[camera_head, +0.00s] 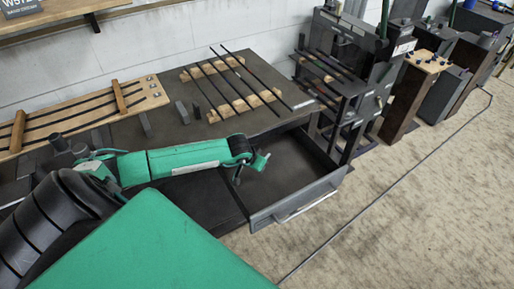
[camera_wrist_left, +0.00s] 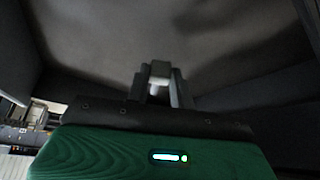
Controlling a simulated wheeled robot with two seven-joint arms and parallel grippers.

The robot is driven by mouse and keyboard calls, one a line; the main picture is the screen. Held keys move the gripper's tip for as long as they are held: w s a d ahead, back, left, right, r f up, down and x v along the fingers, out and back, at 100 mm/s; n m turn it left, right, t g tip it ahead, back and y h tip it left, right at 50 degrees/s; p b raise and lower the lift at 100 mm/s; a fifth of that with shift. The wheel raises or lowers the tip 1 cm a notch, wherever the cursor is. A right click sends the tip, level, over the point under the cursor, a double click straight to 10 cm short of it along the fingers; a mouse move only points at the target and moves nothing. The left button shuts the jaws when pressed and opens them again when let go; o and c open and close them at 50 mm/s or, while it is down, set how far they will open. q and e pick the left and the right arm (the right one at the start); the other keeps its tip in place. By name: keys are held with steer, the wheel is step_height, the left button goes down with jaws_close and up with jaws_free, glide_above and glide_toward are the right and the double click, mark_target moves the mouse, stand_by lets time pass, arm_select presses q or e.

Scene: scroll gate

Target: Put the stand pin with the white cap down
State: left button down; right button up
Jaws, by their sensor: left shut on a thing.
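My left arm reaches in from the left in the head view, and its gripper (camera_head: 238,176) points down over the open drawer (camera_head: 318,187). In the left wrist view the left gripper (camera_wrist_left: 160,88) is shut on a small pale piece, which looks like the white cap of the stand pin (camera_wrist_left: 161,69). The rest of the pin is hidden or too small to make out. In that view the dark drawer interior lies around and beyond the fingers. I cannot tell whether the pin touches the drawer floor. My right gripper is not in view.
The dark bench top (camera_head: 175,130) carries a wooden rack (camera_head: 232,84) with several dark rods and small grey blocks. A wooden board (camera_head: 70,118) with rods lies at the left. A dark shelf unit (camera_head: 340,75) stands right of the drawer. The drawer shows free floor.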

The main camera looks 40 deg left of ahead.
mark_target(257, 177)
arm_select(q)
step_height(257, 177, down, 4)
steer(key=shift+r+p, duration=0.1)
steer(key=shift+p, duration=0.2)
steer(key=c, duration=1.2)
jaws_free()
